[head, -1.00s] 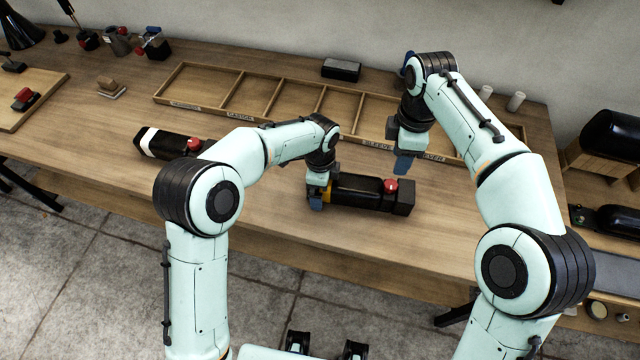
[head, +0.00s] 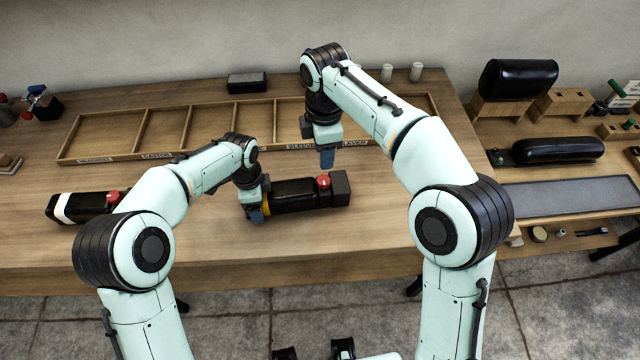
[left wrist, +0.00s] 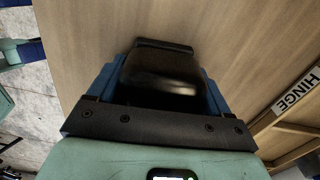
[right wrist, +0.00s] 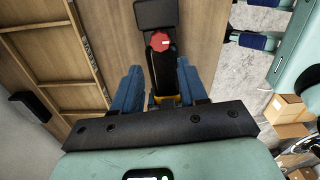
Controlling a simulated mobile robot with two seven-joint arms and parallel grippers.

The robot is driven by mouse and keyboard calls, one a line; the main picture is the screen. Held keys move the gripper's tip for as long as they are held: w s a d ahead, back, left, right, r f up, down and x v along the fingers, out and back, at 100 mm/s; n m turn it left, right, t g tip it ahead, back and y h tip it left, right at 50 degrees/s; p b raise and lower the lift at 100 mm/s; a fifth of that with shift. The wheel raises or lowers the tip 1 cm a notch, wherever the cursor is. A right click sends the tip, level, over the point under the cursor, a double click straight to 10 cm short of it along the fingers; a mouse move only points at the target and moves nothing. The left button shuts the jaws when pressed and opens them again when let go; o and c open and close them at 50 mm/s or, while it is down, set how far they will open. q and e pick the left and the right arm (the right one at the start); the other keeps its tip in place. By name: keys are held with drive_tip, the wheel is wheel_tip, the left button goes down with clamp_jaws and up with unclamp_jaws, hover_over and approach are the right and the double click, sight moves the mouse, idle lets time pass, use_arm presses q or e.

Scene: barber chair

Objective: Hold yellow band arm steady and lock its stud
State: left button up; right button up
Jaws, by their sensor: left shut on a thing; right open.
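The yellow band arm (head: 295,195) is a black padded arm with a yellow band at its left end and a red stud knob (head: 323,182) near its right end. It lies on the bench, and its dark body shows in the left wrist view (left wrist: 160,70). My left gripper (head: 257,213) is shut on its yellow band end. My right gripper (head: 327,158) is open and empty above the arm, near the red stud. In the right wrist view the red stud (right wrist: 160,41) shows beyond and between the blue fingers, apart from them.
A white-banded black arm (head: 85,206) with a red knob lies to the left. A divided wooden tray (head: 150,158) with labels lies behind. A black block (head: 247,82) stands at the back. Black cushions (head: 518,78) stand at the right. The bench front right is clear.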

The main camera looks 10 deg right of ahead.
sight(325, 179)
drive_tip(key=o, duration=0.3)
drive_tip(key=shift+d+f, duration=0.1)
drive_tip(key=shift+f, duration=0.05)
drive_tip(key=d+f+y, duration=0.1)
drive_tip(key=d+f, duration=0.1)
drive_tip(key=w+d+f+m+g+y, duration=0.1)
drive_tip(key=d+f, duration=0.1)
drive_tip(key=f, duration=0.1)
drive_tip(key=d+f+g+y, duration=0.1)
drive_tip(key=d+f+y, duration=0.1)
drive_tip(key=f, duration=0.1)
drive_tip(key=shift+w+m, duration=0.15)
drive_tip(key=shift+m, duration=0.15)
drive_tip(key=d+f+y, duration=0.1)
drive_tip(key=d, duration=0.1)
drive_tip(key=d+m+y, duration=0.1)
drive_tip(key=d, duration=0.1)
drive_tip(key=d+f+y, duration=0.1)
drive_tip(key=d+y, duration=0.1)
drive_tip(key=shift+f+m+t, duration=0.3)
drive_tip(key=shift+m, duration=0.1)
wheel_tip(325, 179, up, 4)
drive_tip(key=r+n+t+y, duration=0.1)
drive_tip(key=n+y, duration=0.2)
drive_tip(key=y, duration=0.3)
drive_tip(key=shift+h, duration=0.3)
drive_tip(key=x, duration=0.8)
drive_tip(key=s+x, duration=0.1)
drive_tip(key=x, duration=0.3)
drive_tip(key=shift+d+f, duration=0.1)
